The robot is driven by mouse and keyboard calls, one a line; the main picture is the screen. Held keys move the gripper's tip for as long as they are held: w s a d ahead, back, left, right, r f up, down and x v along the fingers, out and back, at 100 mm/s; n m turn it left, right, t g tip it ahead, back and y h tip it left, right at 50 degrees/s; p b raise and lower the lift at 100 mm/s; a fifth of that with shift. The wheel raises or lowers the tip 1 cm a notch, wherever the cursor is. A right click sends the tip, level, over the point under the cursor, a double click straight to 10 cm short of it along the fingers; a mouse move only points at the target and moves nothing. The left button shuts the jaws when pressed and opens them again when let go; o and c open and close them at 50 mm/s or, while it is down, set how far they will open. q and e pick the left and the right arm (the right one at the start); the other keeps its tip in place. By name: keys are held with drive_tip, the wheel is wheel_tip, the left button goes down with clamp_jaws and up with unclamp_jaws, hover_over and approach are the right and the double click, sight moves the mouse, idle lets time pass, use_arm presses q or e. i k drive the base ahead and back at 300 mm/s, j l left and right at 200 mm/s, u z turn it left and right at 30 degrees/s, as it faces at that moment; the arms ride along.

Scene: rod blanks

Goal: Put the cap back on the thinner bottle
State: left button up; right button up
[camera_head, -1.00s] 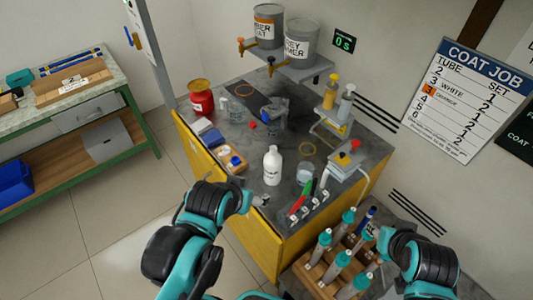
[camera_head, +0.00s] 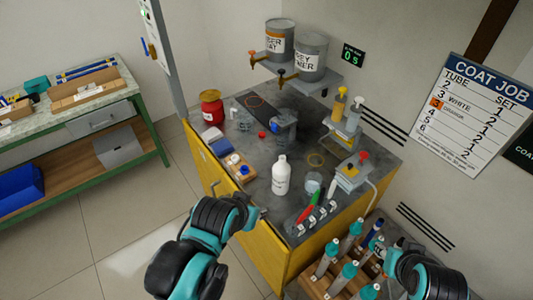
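The white bottle (camera_head: 281,177) with a small dark label stands upright near the middle of the dark worktop; its narrow neck points up. I cannot tell which small piece is its cap: a red one (camera_head: 262,134) lies farther back on the worktop, and a blue one (camera_head: 244,169) and a white one (camera_head: 234,159) sit on a wooden block at the left edge. My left gripper (camera_head: 262,213) is at the worktop's front left edge, apart from the bottle; its fingers are too small to read. My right gripper (camera_head: 384,254) is over the tube rack, its fingers unclear.
A red jar (camera_head: 211,107) stands at the back left. A clear cup (camera_head: 313,183), a red-and-green tool (camera_head: 309,208) and metal clips stand right of the bottle. Dispensers (camera_head: 341,104) are at the right. A rack (camera_head: 322,284) of teal-capped tubes sits at the lower right.

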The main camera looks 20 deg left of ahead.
sight(281, 170)
drive_tip(key=k, duration=0.55)
drive_tip(key=z, duration=1.75)
drive_tip(key=j+z, duration=0.25)
drive_tip(key=k+j, duration=0.2)
drive_tip(key=j, duration=0.2)
drive_tip(key=k+j, duration=0.2)
drive_tip(key=j, duration=0.25)
drive_tip(key=k+j, duration=0.2)
drive_tip(key=j, duration=0.2)
drive_tip(key=k+j, duration=0.2)
drive_tip(key=j, duration=0.25)
drive_tip(key=k+j, duration=0.2)
drive_tip(key=j, duration=0.2)
drive_tip(key=k+j, duration=0.15)
drive_tip(key=j, duration=0.3)
drive_tip(key=k+j, duration=0.2)
drive_tip(key=j, duration=0.2)
drive_tip(key=k+j, duration=0.2)
drive_tip(key=j, duration=0.25)
drive_tip(key=i+j, duration=0.3)
drive_tip(key=i, duration=0.15)
